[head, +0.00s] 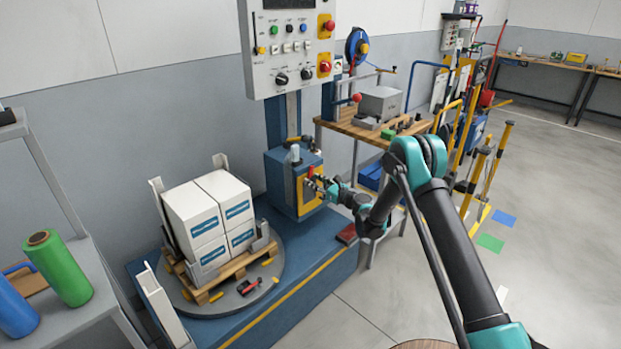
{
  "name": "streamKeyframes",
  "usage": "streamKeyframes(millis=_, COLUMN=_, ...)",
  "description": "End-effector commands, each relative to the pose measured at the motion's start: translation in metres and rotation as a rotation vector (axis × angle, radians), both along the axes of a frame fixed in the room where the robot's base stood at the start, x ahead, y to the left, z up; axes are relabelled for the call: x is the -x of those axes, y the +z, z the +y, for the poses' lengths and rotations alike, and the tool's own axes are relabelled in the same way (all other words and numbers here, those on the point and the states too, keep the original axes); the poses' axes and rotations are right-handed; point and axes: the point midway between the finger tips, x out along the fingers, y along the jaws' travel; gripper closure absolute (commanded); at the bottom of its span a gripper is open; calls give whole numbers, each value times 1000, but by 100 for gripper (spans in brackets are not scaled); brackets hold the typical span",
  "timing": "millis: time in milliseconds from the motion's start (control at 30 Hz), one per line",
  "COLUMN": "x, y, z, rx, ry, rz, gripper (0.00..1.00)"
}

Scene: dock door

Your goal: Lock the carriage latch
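A blue carriage box (283,180) with a yellow front plate (306,205) sits low on the blue column below the control panel. A small red part (310,172), which looks like the latch handle, is on the yellow plate. My gripper (314,183) is at the plate, right at or just below the red part. My dark fingers overlap the plate, and they are too small to tell whether they touch or hold the handle. The latch's exact position is partly hidden by my gripper.
A control panel (291,48) hangs above the carriage. White boxes (208,215) stand on a wooden pallet on the grey turntable (212,305) at left. A wooden bench (350,127) with a grey machine is behind my arm. Open floor (545,230) lies at right.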

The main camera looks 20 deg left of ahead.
Motion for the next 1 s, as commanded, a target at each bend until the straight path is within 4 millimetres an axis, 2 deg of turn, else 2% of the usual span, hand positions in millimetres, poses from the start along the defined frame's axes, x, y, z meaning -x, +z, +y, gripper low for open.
streamKeyframes(millis=300, x=1, y=0, z=1, rx=0, ry=0, rz=0, gripper=62)
streamKeyframes(millis=600, x=1, y=0, z=1, rx=0, ry=1, rz=0, gripper=100)
streamKeyframes(millis=767, x=1, y=0, z=1, rx=6, ry=1, rz=-15, gripper=100)
streamKeyframes(millis=1000, x=-6, y=-2, z=-1, rx=73, ry=3, rz=-176, gripper=100)
